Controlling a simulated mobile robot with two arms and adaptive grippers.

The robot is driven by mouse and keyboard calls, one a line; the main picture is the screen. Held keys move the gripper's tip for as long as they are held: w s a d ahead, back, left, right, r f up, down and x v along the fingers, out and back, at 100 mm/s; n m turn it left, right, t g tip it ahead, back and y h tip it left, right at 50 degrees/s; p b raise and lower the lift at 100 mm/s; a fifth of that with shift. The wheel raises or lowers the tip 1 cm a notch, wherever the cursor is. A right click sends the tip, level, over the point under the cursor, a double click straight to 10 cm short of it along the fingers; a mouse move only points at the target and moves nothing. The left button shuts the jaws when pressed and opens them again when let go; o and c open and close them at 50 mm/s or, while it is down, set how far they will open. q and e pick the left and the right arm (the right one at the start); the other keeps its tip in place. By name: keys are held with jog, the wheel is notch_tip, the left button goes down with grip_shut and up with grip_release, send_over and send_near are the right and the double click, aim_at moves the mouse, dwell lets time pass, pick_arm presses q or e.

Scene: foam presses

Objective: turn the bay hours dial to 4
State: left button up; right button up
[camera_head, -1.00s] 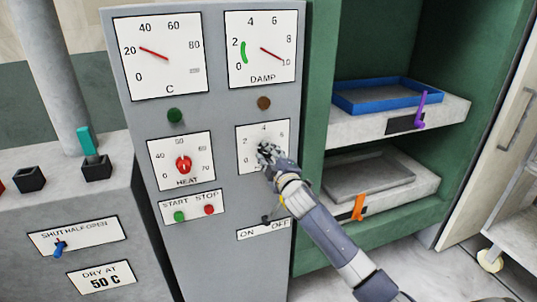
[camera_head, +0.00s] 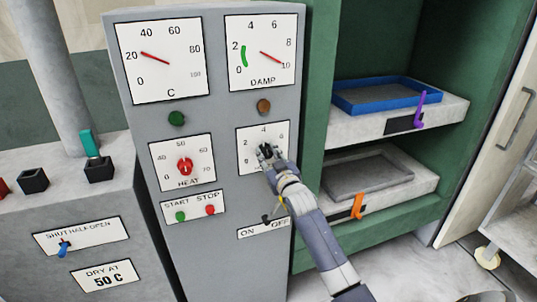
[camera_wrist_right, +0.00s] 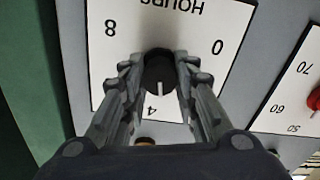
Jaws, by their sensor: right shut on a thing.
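The bay hours dial is a black round knob (camera_wrist_right: 159,73) on a white plate (camera_wrist_right: 205,25), seen upside down in the right wrist view. Its white pointer line points down there, close to the 4 and perhaps slightly to its right. My right gripper (camera_wrist_right: 158,80) is shut on the knob, with a finger on each side. In the head view my right gripper (camera_head: 265,151) covers most of the knob on the hours plate (camera_head: 246,134). My left gripper is not in view.
The red heat knob (camera_head: 184,166) is left of the hours plate. Start and stop buttons (camera_head: 195,210) and an on/off switch (camera_head: 266,219) sit below. Right of the panel, a green press holds a blue tray (camera_head: 388,98) and a grey tray (camera_head: 367,178).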

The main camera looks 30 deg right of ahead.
jog(key=shift+m, duration=0.8)
jog(key=o, duration=1.1)
jog(key=shift+c, duration=0.2)
jog(key=v, duration=1.2)
jog(key=shift+f, duration=0.1)
